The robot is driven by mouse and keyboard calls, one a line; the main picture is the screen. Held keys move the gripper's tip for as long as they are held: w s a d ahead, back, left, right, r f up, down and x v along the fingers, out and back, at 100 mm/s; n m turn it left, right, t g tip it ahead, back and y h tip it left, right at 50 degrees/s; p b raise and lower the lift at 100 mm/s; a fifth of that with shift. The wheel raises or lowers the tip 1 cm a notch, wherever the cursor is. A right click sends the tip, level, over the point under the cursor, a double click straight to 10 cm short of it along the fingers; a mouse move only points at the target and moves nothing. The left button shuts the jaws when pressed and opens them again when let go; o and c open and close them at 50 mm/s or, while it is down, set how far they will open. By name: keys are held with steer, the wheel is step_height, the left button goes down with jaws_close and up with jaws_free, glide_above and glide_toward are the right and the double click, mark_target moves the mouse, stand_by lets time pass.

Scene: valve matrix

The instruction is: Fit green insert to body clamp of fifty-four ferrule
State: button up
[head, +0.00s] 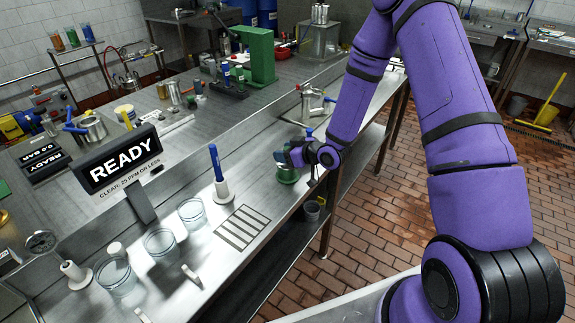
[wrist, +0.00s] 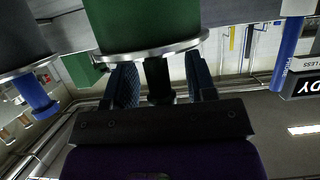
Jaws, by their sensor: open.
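A small green part (head: 287,174) stands on the bench beneath my gripper (head: 291,157) in the head view; I cannot tell for certain that it is the green insert. In the wrist view, a green body with a metal rim (wrist: 148,28) fills the top middle. A dark stem (wrist: 156,75) shows between the two ribbed fingers of my gripper (wrist: 163,82). The fingers are apart, and I cannot tell whether they touch the stem. I cannot identify the body clamp or the fifty-four ferrule; no such number is readable.
Along the bench stand a READY sign (head: 122,160), a blue-handled tool in a white holder (head: 220,178), clear beakers (head: 192,213) and a slotted plate (head: 243,228). A metal pot (head: 312,103) and a green press-like frame (head: 258,55) stand beyond my gripper.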

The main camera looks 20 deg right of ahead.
steer(key=shift+w+a+f, duration=0.15)
steer(key=shift+w+a, duration=0.1)
steer(key=shift+w, duration=0.1)
jaws_close()
step_height(320, 180, up, 10)
stand_by(0.7)
